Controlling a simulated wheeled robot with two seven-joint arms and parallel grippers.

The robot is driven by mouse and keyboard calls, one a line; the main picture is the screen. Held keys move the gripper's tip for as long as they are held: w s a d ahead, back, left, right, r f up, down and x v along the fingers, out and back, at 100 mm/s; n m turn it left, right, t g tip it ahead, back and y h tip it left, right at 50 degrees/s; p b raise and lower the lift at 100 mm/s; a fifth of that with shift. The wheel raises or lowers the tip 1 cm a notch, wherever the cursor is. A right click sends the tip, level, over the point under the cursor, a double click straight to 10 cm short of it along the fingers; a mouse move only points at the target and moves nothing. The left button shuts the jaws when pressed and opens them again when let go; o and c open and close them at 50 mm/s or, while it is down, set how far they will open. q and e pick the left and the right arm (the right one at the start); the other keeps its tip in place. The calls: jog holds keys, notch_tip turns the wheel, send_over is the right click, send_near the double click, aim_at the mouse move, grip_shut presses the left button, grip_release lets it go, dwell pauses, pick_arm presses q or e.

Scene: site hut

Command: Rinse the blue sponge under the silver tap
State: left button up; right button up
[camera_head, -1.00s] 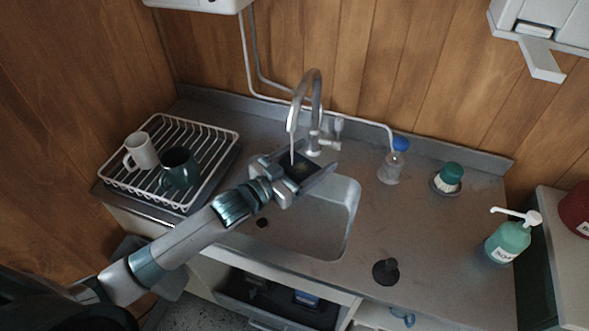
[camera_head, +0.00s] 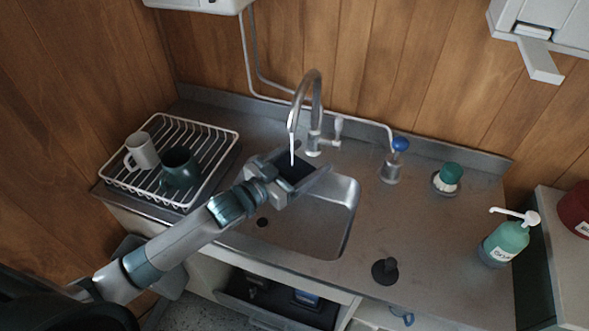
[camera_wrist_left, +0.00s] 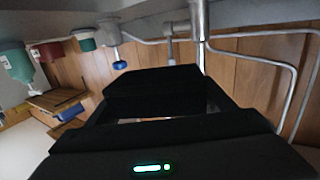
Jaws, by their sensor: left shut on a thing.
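The silver tap (camera_head: 315,100) arches over the sink (camera_head: 338,215), and a thin white stream of water (camera_head: 291,150) falls from its spout. My left gripper (camera_head: 299,172) is under the spout, above the back part of the basin, and the stream meets its finger end. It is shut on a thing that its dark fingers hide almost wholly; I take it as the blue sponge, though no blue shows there. In the left wrist view the black fingers (camera_wrist_left: 160,105) fill the middle and the tap (camera_wrist_left: 199,25) rises behind them. My right gripper is not in view.
A white dish rack (camera_head: 215,165) with two mugs stands left of the sink.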

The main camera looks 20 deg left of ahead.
pick_arm(q)
jog(key=shift+s+d, duration=0.1)
jog(key=shift+s+d+p, duration=0.35)
jog(key=shift+s, duration=0.25)
jog(key=shift+s+d+p, duration=0.3)
jog(key=shift+s+p, duration=0.05)
jog(key=shift+s, duration=0.2)
jog(key=shift+s+d+p, duration=0.3)
jog(key=shift+s+d, duration=0.15)
jog(key=shift+s, duration=0.25)
jog(key=shift+s+d+p, duration=0.25)
jog(key=shift+s+d, duration=0.2)
jog(key=shift+s, duration=0.3)
jog(key=shift+s+d+p, duration=0.3)
jog(key=shift+s+d, duration=0.15)
jog(key=shift+s, duration=0.25)
jog(key=s+d+r+p, duration=0.2)
jog(key=s+r+p, duration=0.2)
jog(key=p, duration=0.1)
jog(key=shift+s+d, duration=0.15)
jog(key=shift+d, duration=0.15)
